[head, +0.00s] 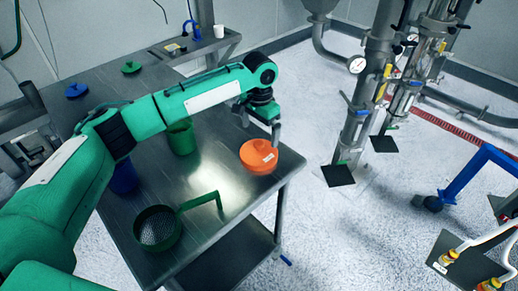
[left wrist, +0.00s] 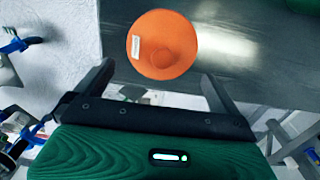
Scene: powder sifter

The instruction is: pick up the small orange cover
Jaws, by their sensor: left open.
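The orange cover (head: 262,163) is round, with a white label and a raised middle. It rests at the right edge of the steel table, and it also shows in the left wrist view (left wrist: 178,30) just beyond the fingertips. My left gripper (head: 260,133) is open and empty, close above the cover. In the left wrist view its two fingers (left wrist: 158,72) are spread apart below the cover's lower edge, and the cover lies roughly between their lines. Whether a finger touches the cover cannot be told. My right gripper is not in view.
On the steel table (head: 215,195) stand a green container (head: 181,138), a blue container (head: 124,178) and a green sieve with a handle (head: 158,229). Blue (head: 76,90) and green (head: 131,67) covers lie at the back. Floor is open beyond the right edge.

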